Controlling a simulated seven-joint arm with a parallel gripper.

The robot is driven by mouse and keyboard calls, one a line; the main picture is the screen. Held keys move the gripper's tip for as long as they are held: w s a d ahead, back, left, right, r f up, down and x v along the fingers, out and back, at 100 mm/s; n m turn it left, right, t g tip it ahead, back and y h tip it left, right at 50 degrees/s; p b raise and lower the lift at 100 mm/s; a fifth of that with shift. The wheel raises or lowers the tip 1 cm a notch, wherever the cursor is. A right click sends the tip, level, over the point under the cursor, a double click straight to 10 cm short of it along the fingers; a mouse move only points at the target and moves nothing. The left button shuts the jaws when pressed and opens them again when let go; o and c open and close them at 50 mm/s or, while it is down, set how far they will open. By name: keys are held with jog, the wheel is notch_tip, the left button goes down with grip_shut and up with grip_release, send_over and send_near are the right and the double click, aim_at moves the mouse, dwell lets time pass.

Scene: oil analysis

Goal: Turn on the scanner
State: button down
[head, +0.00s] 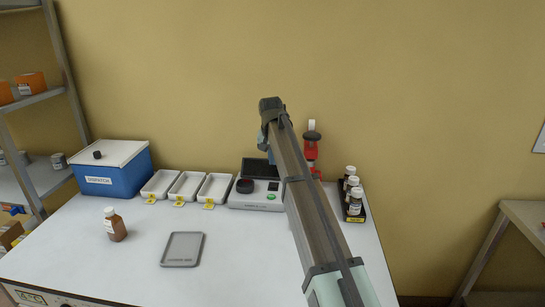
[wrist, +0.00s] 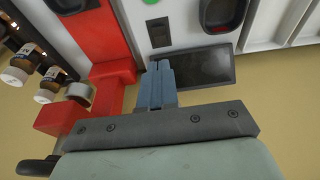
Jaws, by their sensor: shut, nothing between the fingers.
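The scanner (head: 236,200) is a low light-grey device at the back middle of the white table. It has a dark raised screen, a round black port on the left and a green button (head: 271,197) at the front right.
A red stand (head: 311,150) rises right of the scanner, close to my fingers. A rack of brown bottles (head: 356,215) stands farther right. White trays (head: 215,188) and a blue box (head: 112,180) stand left. A brown bottle (head: 115,228) and grey plate (head: 182,250) are in front.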

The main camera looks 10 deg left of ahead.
send_over(273, 186)
jog(key=f, duration=0.8)
jog(key=shift+s+f, duration=0.2)
jog(key=shift+s, duration=0.05)
jog(key=shift+s+x, duration=0.2)
jog(key=shift+x, duration=0.65)
jog(key=shift+f, duration=0.15)
jog(key=shift+s+f, duration=0.3)
jog(key=shift+f, duration=0.15)
jog(key=shift+w+r, duration=0.25)
jog(key=shift+w, duration=0.05)
jog(key=shift+w+r, duration=0.3)
jog(key=shift+w, duration=0.25)
jog(key=shift+r, duration=0.1)
